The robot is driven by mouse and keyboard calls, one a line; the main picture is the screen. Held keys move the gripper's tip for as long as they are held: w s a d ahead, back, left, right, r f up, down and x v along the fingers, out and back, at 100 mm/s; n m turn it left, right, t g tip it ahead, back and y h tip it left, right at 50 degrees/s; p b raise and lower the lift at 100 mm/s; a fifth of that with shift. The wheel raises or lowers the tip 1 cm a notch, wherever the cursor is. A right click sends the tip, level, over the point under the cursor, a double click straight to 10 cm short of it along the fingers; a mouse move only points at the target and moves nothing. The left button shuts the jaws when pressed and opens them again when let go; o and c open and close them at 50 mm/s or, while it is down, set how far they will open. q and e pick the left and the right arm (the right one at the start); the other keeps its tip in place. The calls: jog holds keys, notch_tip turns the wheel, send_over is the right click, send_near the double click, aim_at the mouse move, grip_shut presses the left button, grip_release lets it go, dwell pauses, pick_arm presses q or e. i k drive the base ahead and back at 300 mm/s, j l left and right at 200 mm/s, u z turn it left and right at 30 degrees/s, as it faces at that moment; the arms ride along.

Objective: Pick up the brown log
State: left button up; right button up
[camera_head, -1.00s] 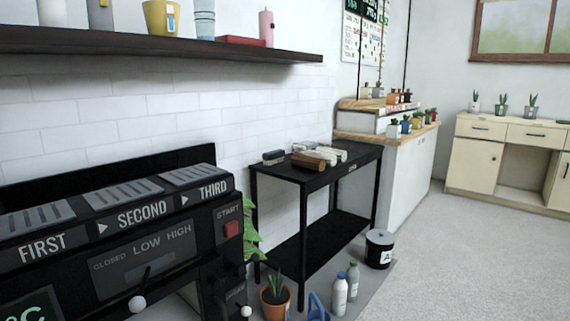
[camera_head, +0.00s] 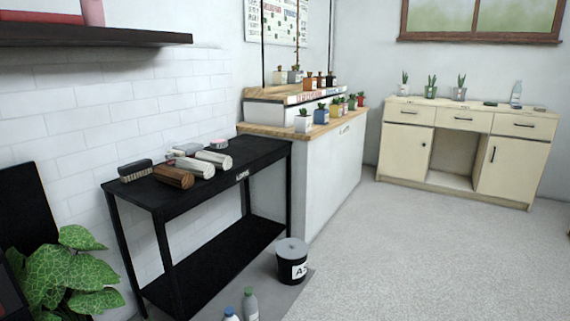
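The brown log (camera_head: 174,177) lies on top of the black table (camera_head: 238,162), near its front left. A dark log (camera_head: 135,170) lies to its left. White logs (camera_head: 195,167) lie just to its right, close beside it. Neither of my grippers shows in the head view.
A lidded black bucket (camera_head: 292,262) stands on the floor right of the black table. Bottles (camera_head: 249,303) stand in front at the bottom edge. A leafy plant (camera_head: 68,272) is at lower left. A white counter (camera_head: 330,175) is behind the table. The floor to the right is clear.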

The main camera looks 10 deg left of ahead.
aim_at(183, 179)
jog(key=i+l+z, duration=0.3)
jog(key=i, duration=0.2)
jog(key=i+z, duration=0.3)
jog(key=i, duration=0.2)
jog(key=i+u, duration=0.45)
jog(key=i+l+u, duration=0.2)
jog(key=i+u, duration=0.25)
